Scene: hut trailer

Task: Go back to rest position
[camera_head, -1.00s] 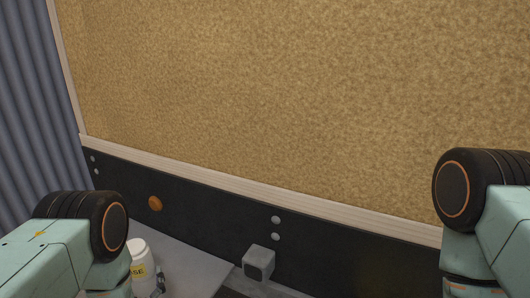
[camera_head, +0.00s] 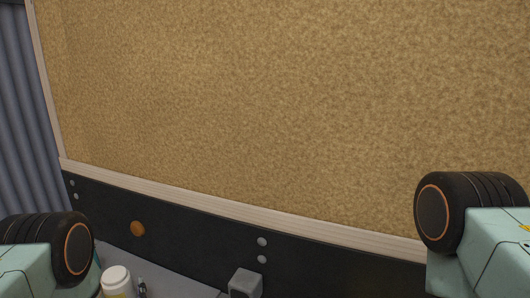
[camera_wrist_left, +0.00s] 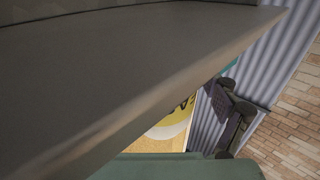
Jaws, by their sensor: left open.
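My left gripper (camera_head: 142,288) shows only as a small dark piece at the bottom edge of the head view, just right of a white bottle (camera_head: 115,278). In the left wrist view the dark fingers of my left gripper (camera_wrist_left: 232,115) are open, with no object seen between them. A yellow label (camera_wrist_left: 178,122) with dark letters, probably the bottle's, shows beyond the grey slab in that view. Both of my arms show rounded black joints at the lower left and right of the head view. My right gripper is out of view.
A grey worktop (camera_head: 175,278) carries the bottle and a grey block (camera_head: 245,283). A broad grey slab (camera_wrist_left: 110,70) fills much of the wrist view.

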